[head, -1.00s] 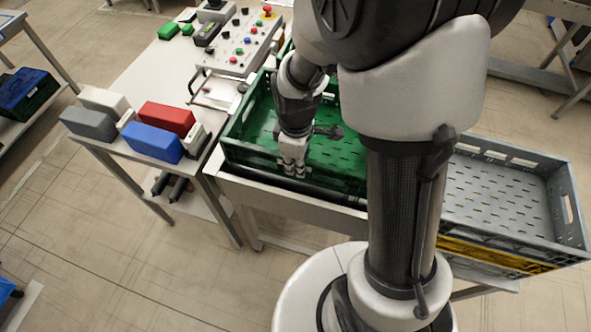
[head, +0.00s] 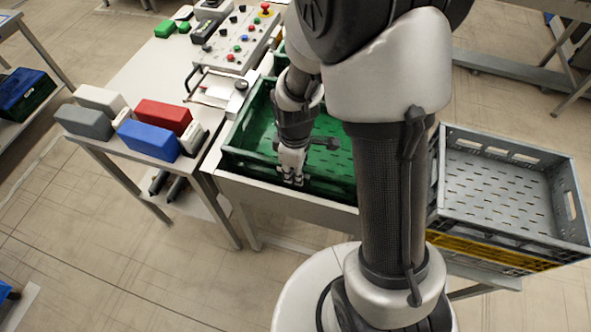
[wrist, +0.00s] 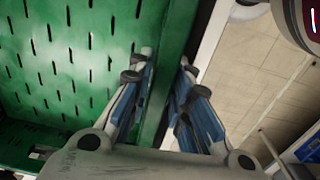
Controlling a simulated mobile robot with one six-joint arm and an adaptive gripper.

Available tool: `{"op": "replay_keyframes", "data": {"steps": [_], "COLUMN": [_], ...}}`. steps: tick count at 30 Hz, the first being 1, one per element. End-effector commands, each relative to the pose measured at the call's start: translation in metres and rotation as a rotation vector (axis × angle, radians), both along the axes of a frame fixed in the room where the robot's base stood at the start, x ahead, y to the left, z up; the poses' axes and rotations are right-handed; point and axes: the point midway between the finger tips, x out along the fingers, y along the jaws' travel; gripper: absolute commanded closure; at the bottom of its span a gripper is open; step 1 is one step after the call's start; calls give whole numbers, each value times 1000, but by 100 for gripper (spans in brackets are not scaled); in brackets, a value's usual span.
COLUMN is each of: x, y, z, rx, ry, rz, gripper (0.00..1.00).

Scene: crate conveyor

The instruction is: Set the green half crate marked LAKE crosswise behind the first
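A green crate (head: 246,161) with a slotted floor sits at the near end of the conveyor in the head view, partly hidden by my arm. Its marking is not readable. My gripper (head: 291,180) reaches down over its near wall. In the wrist view the slotted green crate (wrist: 75,65) fills the left side. My gripper's two fingers (wrist: 165,75) stand on either side of the crate wall, one inside and one outside, and look closed on it. More green shows behind my arm at the far side; I cannot tell whether it belongs to another crate.
A grey crate (head: 570,205) sits on a yellow one (head: 480,256) at the right. Left of the conveyor, a side table (head: 125,75) holds red (head: 163,117), blue (head: 150,140), grey and white boxes and a control panel (head: 238,38). Open floor lies at the front left.

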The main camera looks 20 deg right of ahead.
Motion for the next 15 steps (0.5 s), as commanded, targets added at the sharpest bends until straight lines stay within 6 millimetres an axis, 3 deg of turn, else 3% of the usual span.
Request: {"op": "replay_keyframes", "data": {"steps": [5, 15], "x": [0, 0], "y": [0, 0], "z": [0, 2], "rx": [0, 0], "ry": [0, 0], "rz": [0, 0], "gripper": [67, 67]}}
